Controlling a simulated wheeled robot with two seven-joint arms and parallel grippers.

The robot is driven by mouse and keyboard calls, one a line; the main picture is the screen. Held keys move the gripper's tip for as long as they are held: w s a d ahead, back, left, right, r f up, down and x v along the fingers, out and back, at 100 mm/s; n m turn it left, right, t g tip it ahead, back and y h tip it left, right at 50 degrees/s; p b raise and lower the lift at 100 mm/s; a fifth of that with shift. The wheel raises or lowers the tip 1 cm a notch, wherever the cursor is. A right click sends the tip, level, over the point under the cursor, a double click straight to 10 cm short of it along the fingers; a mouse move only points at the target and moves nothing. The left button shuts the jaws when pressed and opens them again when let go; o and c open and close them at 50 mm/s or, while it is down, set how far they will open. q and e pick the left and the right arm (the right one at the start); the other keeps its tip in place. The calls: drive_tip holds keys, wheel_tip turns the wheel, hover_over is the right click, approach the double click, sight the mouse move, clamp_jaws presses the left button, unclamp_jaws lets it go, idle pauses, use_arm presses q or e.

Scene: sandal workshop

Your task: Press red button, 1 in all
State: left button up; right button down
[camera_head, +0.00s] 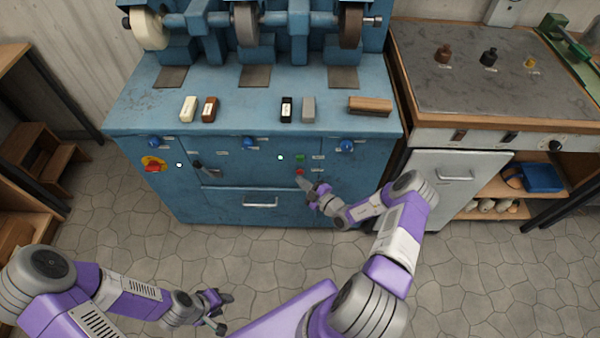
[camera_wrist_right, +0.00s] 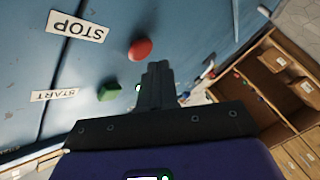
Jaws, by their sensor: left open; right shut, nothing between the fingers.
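The red button (camera_head: 299,172) is a small round knob on the front panel of the blue machine (camera_head: 240,174). In the right wrist view the red button (camera_wrist_right: 140,49) sits by a STOP label (camera_wrist_right: 77,26). My right gripper (camera_head: 304,184) is shut and empty, just below the button in the head view. In the right wrist view its fingertips (camera_wrist_right: 158,68) appear close beside the button; I cannot tell whether they touch it. My left gripper (camera_head: 223,313) is open and empty, low over the floor, away from the machine.
A green button (camera_head: 300,158) is just above the red one, by a START label (camera_wrist_right: 54,95) in the wrist view. A red knob on yellow (camera_head: 152,165) is at the panel's left. A drawer handle (camera_head: 260,205) is below. A workbench (camera_head: 480,75) stands at right.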

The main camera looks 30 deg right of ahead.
drive_tip(key=shift+w+d, duration=0.1)
idle(0.7)
drive_tip(key=shift+w+d, duration=0.15)
drive_tip(key=shift+w, duration=0.15)
drive_tip(key=shift+w+d+b, duration=0.25)
drive_tip(key=shift+w+b, duration=0.1)
drive_tip(key=shift+b, duration=0.2)
idle(0.5)
idle(0.4)
drive_tip(key=shift+s+a+p, duration=0.45)
drive_tip(key=shift+s+p, duration=0.05)
drive_tip(key=shift+s, duration=0.25)
drive_tip(key=s+a, duration=0.1)
drive_tip(key=s+p, duration=0.1)
drive_tip(key=s, duration=0.1)
drive_tip(key=s+a+p, duration=0.1)
drive_tip(key=shift+s+a, duration=0.15)
drive_tip(key=shift+a, duration=0.2)
